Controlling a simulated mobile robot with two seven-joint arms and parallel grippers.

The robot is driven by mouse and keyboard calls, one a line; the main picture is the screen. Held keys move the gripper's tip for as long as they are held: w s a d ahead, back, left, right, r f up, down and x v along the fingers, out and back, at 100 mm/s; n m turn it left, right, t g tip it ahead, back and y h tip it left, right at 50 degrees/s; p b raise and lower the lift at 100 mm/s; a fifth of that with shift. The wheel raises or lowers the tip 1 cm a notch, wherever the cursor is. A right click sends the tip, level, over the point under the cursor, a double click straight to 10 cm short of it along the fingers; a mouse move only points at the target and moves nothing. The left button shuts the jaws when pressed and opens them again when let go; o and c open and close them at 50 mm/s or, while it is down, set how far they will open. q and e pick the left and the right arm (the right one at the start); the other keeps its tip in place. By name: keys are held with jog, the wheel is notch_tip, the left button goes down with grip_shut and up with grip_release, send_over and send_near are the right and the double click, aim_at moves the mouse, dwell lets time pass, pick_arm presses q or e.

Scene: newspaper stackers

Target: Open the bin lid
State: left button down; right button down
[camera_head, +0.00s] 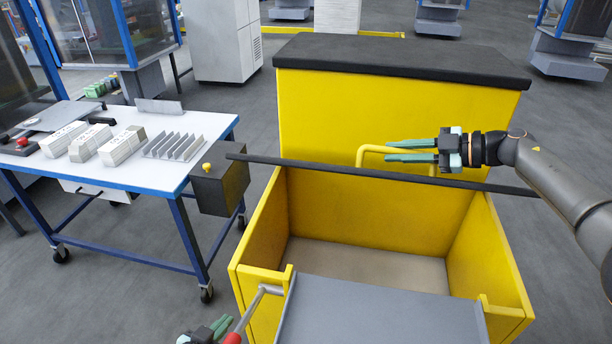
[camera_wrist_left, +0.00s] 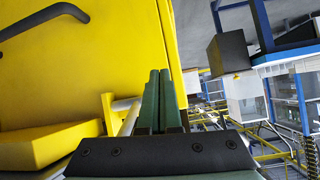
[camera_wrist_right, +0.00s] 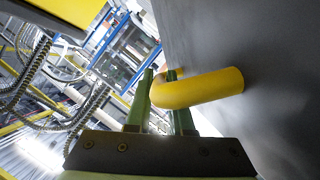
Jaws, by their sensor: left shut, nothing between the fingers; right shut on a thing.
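The open yellow bin (camera_head: 262,235) stands in front of me with its pale floor showing. Its dark lid (camera_head: 300,164) appears in the head view as a thin bar, nearly edge-on, across the bin. The lid's yellow handle (camera_head: 368,153) sticks up from it. My right gripper (camera_head: 388,151) comes in from the right and is shut on this handle. In the right wrist view the handle (camera_wrist_right: 200,90) passes between the fingers, beside the grey lid face (camera_wrist_right: 265,80). My left gripper (camera_head: 218,328) is shut and empty, low beside the bin's front left; its fingers (camera_wrist_left: 160,95) also show in the left wrist view.
A tall yellow body with a dark top (camera_head: 400,62) stands behind the lid. A grey panel (camera_head: 380,312) lies at the bin's front, beside a metal bar (camera_head: 252,303) with a red end. A blue-framed table (camera_head: 150,178) with paper stacks stands left. Floor between table and bin is clear.

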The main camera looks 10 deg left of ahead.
pick_arm(q)
jog(key=w+a+r+m+t, duration=0.1)
jog(key=w+a+r, duration=0.1)
jog(key=w+r, duration=0.3)
pick_arm(e)
jog(key=shift+w, duration=0.1)
pick_arm(q)
jog(key=w+d+r+m+h, duration=0.1)
jog(key=w+d+r+m, duration=0.55)
jog(key=r+m, duration=0.25)
pick_arm(e)
jog(key=shift+f, duration=0.1)
pick_arm(q)
jog(key=s+d+r+m+t+y, duration=0.1)
jog(key=s+d+r+m, duration=0.3)
jog(key=r+m, duration=0.6)
jog(key=s+d+r+m+t+y, duration=0.15)
jog(key=d+r+m, duration=0.4)
jog(key=m, duration=0.85)
jog(key=w, duration=1.1)
jog(key=shift+w+a+g+h, duration=0.2)
jog(key=shift+a+g+h, duration=0.1)
jog(key=shift+g+h, duration=0.15)
pick_arm(e)
jog(key=shift+d, duration=0.1)
